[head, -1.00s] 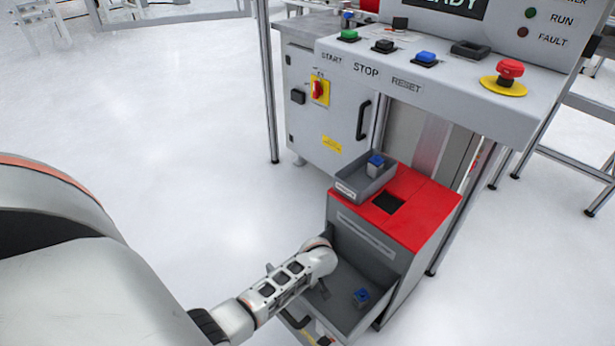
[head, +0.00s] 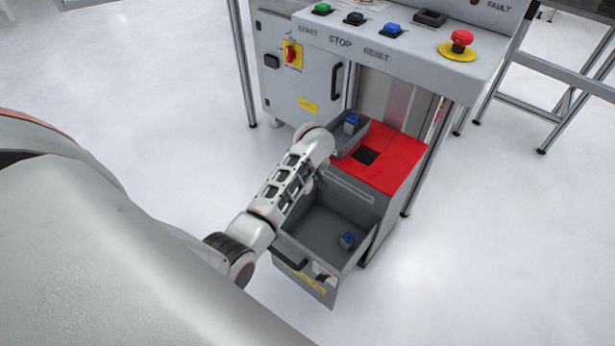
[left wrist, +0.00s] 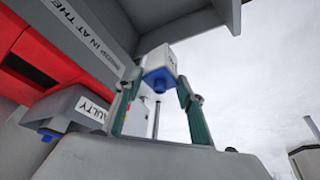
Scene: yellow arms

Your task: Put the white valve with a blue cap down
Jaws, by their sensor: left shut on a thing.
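My left gripper (left wrist: 159,80) is shut on a white valve with a blue cap (left wrist: 158,57) in the left wrist view, the valve between the two green-grey fingers. In the head view my left gripper (head: 317,178) is mostly hidden under its wrist, above the far left side of the open drawer. A second blue-capped valve (head: 347,240) lies in the drawer (head: 325,222). A third (head: 352,122) stands in the small grey tray (head: 345,144) on the red-topped cabinet. My right gripper is not in view.
The cabinet's red top (head: 395,165) has a dark square opening (head: 365,156). The tray, labelled FAULTY in the left wrist view (left wrist: 92,108), is close to the gripper. A control panel (head: 420,50) with buttons overhangs behind. Much of the drawer floor is bare.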

